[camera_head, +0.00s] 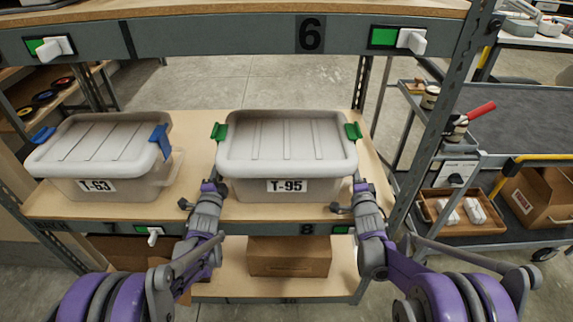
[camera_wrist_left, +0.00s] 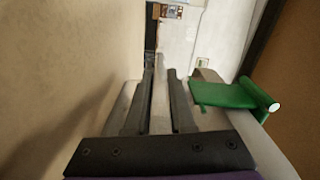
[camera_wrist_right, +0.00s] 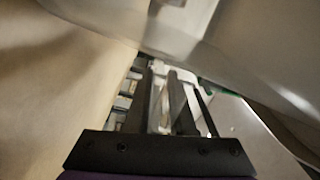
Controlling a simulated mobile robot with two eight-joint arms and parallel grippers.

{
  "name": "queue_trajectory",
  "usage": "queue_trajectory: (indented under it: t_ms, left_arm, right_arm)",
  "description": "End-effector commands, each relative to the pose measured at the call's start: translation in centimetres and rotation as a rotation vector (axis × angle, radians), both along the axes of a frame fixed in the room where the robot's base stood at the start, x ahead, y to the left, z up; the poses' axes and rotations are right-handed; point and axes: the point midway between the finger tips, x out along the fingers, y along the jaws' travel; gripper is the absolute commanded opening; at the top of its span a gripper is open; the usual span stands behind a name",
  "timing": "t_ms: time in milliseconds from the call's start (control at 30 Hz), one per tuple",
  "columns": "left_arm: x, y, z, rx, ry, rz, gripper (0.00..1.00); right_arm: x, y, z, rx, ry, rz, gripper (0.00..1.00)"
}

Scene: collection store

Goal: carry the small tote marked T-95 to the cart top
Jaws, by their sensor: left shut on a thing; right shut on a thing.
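The T-95 tote (camera_head: 287,187) is a light grey lidded box with green latches. It is at the middle of the shelf board; whether its base touches the board is hard to tell. My left gripper (camera_head: 211,186) is at its left end, shut on a pale handle bar that shows between the fingers in the left wrist view (camera_wrist_left: 160,95). My right gripper (camera_head: 360,184) is at its right end, shut on the tote's other handle, partly seen in the right wrist view (camera_wrist_right: 165,95). The cart top (camera_head: 525,105) is a dark grey surface at the right.
The T-63 tote (camera_head: 95,160) with blue latches stands close at left. An upright post (camera_head: 440,115) stands between shelf and cart. An upper shelf beam (camera_head: 240,36) crosses above. A red-handled tool (camera_head: 470,118) lies at the cart's left edge. A cardboard box (camera_head: 290,257) is below.

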Motion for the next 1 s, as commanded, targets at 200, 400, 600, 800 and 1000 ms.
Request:
queue_trajectory:
  t_ms: [200, 400, 600, 800, 1000]
  left_arm:
    - [0.0, 0.1, 0.1, -0.002, -0.002, 0.001, 0.0]
    - [-0.1, 0.1, 0.5, -0.002, -0.003, 0.002, 0.0]
    - [-0.2, 0.1, 2.2, -0.002, -0.008, 0.001, 0.0]
    - [-0.4, 0.1, 4.7, -0.002, -0.015, 0.002, 0.0]
    - [-0.6, 0.1, 6.8, -0.001, -0.021, 0.001, 0.0]
  right_arm:
    - [-0.1, 0.0, -0.1, -0.002, 0.003, -0.001, 0.0]
    - [-0.1, 0.0, 0.3, -0.002, 0.002, -0.001, 0.0]
    - [-0.3, -0.1, 2.1, -0.002, -0.005, -0.001, 0.0]
    - [-0.5, -0.1, 4.7, -0.002, -0.016, -0.001, 0.0]
    - [-0.6, -0.1, 6.7, -0.001, -0.022, -0.001, 0.0]
